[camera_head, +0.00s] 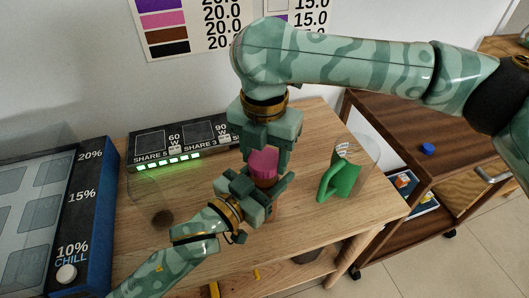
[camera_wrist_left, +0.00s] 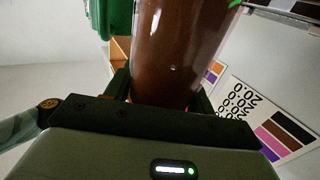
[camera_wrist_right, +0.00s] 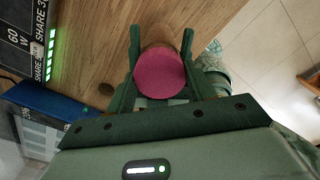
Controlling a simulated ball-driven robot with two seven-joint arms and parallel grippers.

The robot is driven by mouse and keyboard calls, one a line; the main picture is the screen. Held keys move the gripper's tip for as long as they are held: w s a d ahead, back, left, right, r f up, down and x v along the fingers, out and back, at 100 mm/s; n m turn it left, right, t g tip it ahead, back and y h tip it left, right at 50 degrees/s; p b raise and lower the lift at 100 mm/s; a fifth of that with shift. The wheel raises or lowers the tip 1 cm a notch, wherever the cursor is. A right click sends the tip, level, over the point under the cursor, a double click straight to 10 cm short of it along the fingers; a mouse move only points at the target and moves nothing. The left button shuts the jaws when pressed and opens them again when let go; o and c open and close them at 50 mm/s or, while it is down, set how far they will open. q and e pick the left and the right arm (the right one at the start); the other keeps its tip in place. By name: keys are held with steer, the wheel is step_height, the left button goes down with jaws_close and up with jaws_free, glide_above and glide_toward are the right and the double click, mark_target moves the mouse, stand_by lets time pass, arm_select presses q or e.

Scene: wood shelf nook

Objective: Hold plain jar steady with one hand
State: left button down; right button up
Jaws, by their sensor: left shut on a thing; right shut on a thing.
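The jar has a pink lid (camera_head: 263,166) and shows between my two grippers above the wooden top. In the left wrist view its brown body (camera_wrist_left: 182,55) fills the space between the fingers. My left gripper (camera_head: 266,186) comes in from the lower left and is shut on the jar's body. My right gripper (camera_head: 264,155) reaches down from above and is shut on the pink lid. The right wrist view shows the round lid (camera_wrist_right: 160,75) between both fingers. Most of the jar's body is hidden by the grippers in the head view.
A green-handled clear container (camera_head: 338,180) stands close to the right. A black panel with lit green lights (camera_head: 170,163) stands at the back left, and a blue-edged box (camera_head: 92,205) is at far left. A brown cart (camera_head: 400,150) stands to the right.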

steer(key=m, duration=0.8)
steer(key=o, duration=1.1)
steer(key=shift+c, duration=0.2)
steer(key=shift+r, duration=2.25)
